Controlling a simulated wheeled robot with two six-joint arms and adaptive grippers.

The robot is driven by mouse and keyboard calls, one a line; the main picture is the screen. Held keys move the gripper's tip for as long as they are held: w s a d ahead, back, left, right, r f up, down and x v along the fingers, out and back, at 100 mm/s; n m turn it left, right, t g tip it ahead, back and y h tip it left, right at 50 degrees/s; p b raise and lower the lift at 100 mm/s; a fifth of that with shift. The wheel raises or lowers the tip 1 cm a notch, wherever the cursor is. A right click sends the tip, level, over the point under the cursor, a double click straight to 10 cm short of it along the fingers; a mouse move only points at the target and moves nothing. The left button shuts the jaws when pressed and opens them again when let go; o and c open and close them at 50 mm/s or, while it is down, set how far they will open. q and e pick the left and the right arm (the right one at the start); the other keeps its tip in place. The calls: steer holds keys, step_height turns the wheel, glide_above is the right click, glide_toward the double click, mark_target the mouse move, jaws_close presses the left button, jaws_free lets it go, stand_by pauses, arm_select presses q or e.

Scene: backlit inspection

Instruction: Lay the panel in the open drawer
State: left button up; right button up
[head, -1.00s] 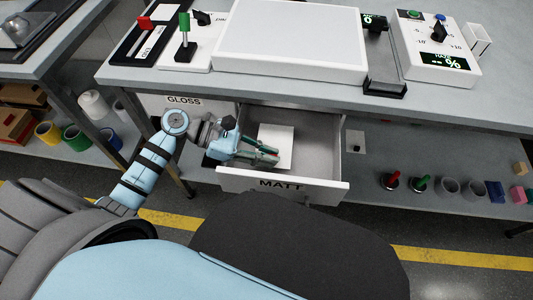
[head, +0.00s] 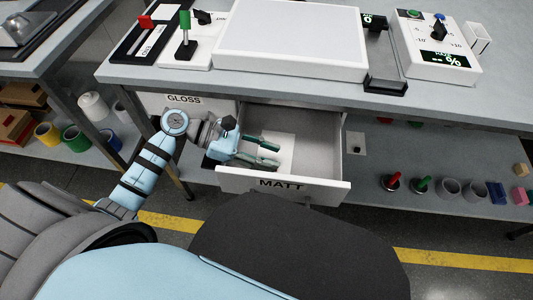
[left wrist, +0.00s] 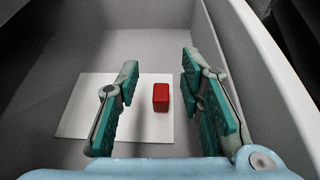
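The panel is a thin white square (head: 287,152) lying flat on the floor of the open drawer marked MATT (head: 325,191). It also shows in the left wrist view (left wrist: 75,122), with a small red block (left wrist: 161,97) standing up on it. My left gripper (head: 275,155) is inside the drawer, above the panel. In the left wrist view its two green-padded fingers (left wrist: 158,65) are spread on either side of the red block, with a gap on both sides. The fingers hide part of the panel. My right gripper is not in view.
The drawer's side wall (left wrist: 275,85) stands close to the right of my left fingers. The bench top (head: 200,78) overhangs the drawer's back. A second drawer marked GLOSS (head: 185,100) is at the left. The drawer's right part is bare.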

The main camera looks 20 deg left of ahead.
arm_select(q)
steer(key=shift+s+a+f, duration=0.1)
steer(key=shift+s+f, duration=0.05)
steer(key=shift+f, duration=0.35)
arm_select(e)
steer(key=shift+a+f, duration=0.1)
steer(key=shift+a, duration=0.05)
arm_select(q)
steer(key=shift+r, duration=0.15)
steer(key=shift+a+r+p, duration=0.1)
steer(key=shift+r+p, duration=0.55)
steer(key=shift+p, duration=0.4)
steer(key=v, duration=1.1)
steer(key=shift+w+a, duration=0.3)
steer(key=shift+a, duration=0.1)
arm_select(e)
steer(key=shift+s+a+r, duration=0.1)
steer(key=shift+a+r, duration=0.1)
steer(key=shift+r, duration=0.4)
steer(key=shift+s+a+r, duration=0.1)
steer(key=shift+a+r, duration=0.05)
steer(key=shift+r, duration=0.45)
arm_select(q)
steer(key=shift+r, duration=0.25)
